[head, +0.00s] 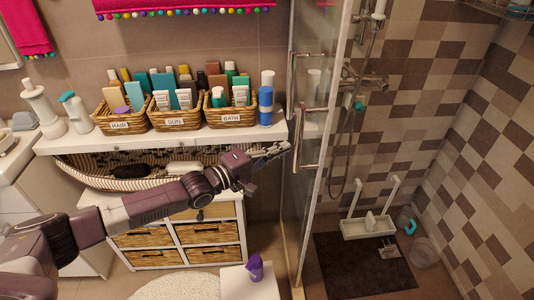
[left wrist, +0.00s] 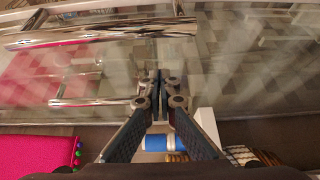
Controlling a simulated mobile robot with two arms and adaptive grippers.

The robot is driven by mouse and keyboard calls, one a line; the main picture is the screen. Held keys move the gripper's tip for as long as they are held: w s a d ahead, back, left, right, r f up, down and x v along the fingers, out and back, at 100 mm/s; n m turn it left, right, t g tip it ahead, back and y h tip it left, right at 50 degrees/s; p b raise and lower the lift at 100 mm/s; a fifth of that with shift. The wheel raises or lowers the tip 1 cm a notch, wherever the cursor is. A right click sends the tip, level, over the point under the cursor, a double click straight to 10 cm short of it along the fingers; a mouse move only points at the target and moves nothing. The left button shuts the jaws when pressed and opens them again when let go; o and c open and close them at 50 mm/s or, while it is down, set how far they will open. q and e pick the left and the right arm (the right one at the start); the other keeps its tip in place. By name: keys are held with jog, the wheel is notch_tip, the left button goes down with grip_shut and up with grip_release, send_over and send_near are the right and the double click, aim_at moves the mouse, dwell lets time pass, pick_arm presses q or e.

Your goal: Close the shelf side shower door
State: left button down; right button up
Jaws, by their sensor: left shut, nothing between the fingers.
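The shelf side shower door (head: 318,40) is a clear glass panel standing to the right of the shelf, seen at a steep angle. It carries a chrome handle (head: 298,140) and another chrome bar higher up. My left gripper (head: 284,148) reaches across in front of the shelf, its fingertips just left of the handle; I cannot tell whether they touch the glass. In the left wrist view the fingers (left wrist: 160,78) are together and empty, with the glass (left wrist: 230,75) ahead and a chrome handle (left wrist: 100,32) at upper left. My right gripper is not in view.
A white shelf (head: 170,139) holds wicker baskets of bottles and a blue-and-white container (head: 266,105) near the door. Below are wicker drawers (head: 205,233) and a white stool (head: 238,285) with a purple bottle. The shower floor has a dark mat (head: 345,270) and a white caddy.

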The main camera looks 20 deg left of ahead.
pick_arm(q)
jog(key=s+d+p, duration=0.2)
jog(key=s, duration=0.1)
jog(key=shift+s, duration=0.25)
dwell(0.4)
